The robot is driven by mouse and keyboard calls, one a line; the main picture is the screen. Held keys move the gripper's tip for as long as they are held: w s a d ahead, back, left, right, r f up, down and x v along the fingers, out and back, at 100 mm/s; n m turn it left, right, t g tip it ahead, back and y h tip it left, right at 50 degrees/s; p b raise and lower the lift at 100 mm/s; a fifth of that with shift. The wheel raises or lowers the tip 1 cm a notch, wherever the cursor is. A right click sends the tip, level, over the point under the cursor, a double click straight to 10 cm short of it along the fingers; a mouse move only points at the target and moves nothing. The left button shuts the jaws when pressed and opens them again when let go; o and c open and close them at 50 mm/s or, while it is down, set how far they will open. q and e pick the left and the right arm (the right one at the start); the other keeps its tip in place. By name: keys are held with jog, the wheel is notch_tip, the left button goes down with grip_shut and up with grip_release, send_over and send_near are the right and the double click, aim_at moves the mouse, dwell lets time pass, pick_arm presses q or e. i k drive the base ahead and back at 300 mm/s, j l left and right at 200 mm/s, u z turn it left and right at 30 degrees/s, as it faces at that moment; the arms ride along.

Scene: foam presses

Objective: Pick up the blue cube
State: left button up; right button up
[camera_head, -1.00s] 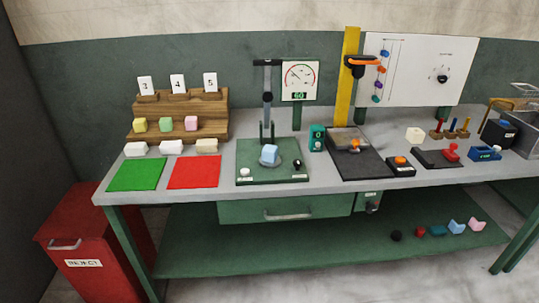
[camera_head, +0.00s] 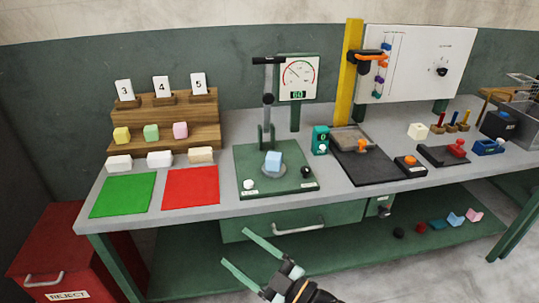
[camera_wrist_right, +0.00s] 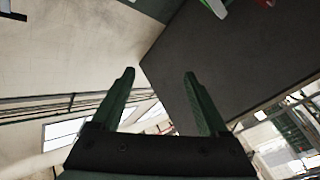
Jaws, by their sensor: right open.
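The light blue cube (camera_head: 273,160) sits on the round plate of the green press (camera_head: 250,188) in the middle of the workbench, in the head view. My right gripper (camera_head: 246,249) is open and empty, in front of the bench's front edge and below the cube in the picture. Its two green fingers also show apart in the right wrist view (camera_wrist_right: 158,75), with nothing between them. The cube does not show in the wrist view. My left gripper is not in view.
A green mat (camera_head: 123,195) and a red mat (camera_head: 191,187) lie left of the press. A wooden stepped rack (camera_head: 190,106) holds yellow, green and pink cubes. A dark press base (camera_head: 370,168) stands to the right. A drawer (camera_head: 300,220) hangs under the benchtop.

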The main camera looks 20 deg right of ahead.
aim_at(274, 159)
jog(key=i+j+z, duration=0.2)
jog(key=i+j, duration=0.3)
jog(key=i+j+z, duration=0.25)
jog(key=i+j, duration=0.25)
jog(key=j, duration=0.15)
